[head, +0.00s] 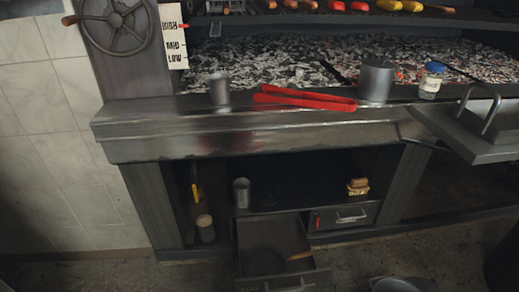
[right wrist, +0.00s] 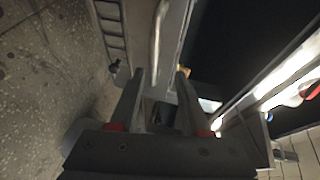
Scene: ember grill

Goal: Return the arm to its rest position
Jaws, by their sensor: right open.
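My right gripper (right wrist: 163,76) shows in the right wrist view, its two fingers apart with nothing clearly held between them. Dark metal surfaces and a long light bar lie beyond the fingers there. I cannot tell exactly what the fingers face. In the head view neither gripper shows. The grill's metal front ledge (head: 300,128) runs across the head view. Red tongs (head: 310,101) lie on the ledge. Below, a drawer (head: 262,235) stands pulled out, with a wooden-handled item in it.
A metal cup (head: 219,88), a metal pot (head: 376,79) and a blue-lidded jar (head: 431,80) stand along the ledge. A metal lid with a handle (head: 480,125) juts out at the right. A handwheel (head: 117,22) is at the upper left. Floor left of the drawer looks clear.

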